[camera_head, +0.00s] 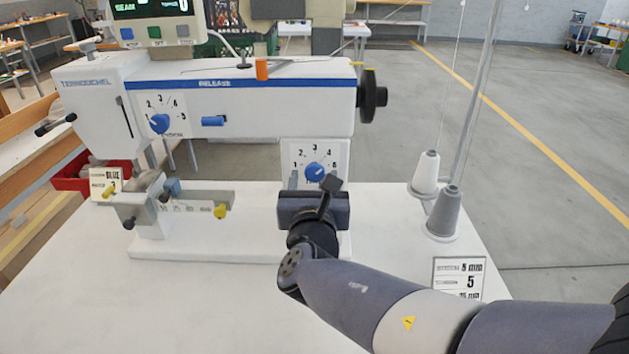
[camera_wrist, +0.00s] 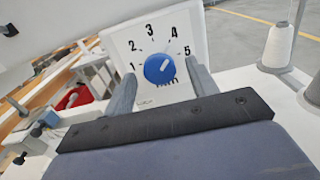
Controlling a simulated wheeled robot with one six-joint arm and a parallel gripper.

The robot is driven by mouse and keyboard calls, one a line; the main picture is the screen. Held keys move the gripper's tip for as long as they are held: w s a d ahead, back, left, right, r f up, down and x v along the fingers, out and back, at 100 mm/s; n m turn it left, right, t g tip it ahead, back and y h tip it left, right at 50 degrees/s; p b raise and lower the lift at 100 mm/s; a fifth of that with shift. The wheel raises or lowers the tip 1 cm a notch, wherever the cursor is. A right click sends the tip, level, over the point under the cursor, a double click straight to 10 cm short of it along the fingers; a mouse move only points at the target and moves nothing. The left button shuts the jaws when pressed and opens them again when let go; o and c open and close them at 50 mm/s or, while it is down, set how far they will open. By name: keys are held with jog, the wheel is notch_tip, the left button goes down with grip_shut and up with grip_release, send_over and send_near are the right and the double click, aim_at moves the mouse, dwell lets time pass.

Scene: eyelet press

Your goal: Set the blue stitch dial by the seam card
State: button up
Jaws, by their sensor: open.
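The blue stitch dial (camera_head: 313,172) is on a white panel on the machine's right post, with a scale from 1 to 5. It also shows in the wrist view (camera_wrist: 159,68), where its white mark points up and right, between 4 and 5. My gripper (camera_wrist: 160,76) is open, with one grey finger on each side of the dial. I cannot tell whether the fingers touch it. In the head view my gripper (camera_head: 314,184) partly covers the panel. The seam card (camera_head: 458,277) stands at the table's right; it shows "5 mm", then "5", then a partly legible mm line; its small labels are unreadable.
Another blue dial (camera_head: 160,123) and a blue lever (camera_head: 213,121) are on the machine's upper arm. A black handwheel (camera_head: 371,96) sticks out right. White (camera_head: 426,174) and grey (camera_head: 444,212) thread cones stand right of my gripper. The table front is clear.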

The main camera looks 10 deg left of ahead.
jog(key=c, duration=1)
jog(key=shift+o, duration=0.2)
jog(key=shift+f+m+b, duration=0.1)
jog(key=shift+m+b, duration=0.2)
jog(key=shift+b, duration=0.15)
jog(key=shift+f+m+b, duration=0.15)
jog(key=shift+m+b, duration=0.25)
jog(key=shift+b, duration=0.45)
jog(key=m+b, duration=0.2)
jog(key=b, duration=0.1)
jog(key=m+b, duration=0.4)
jog(key=shift+b, duration=0.4)
jog(key=shift+r+m+b, duration=0.2)
jog(key=shift+m+b, duration=0.5)
jog(key=shift+b, duration=0.05)
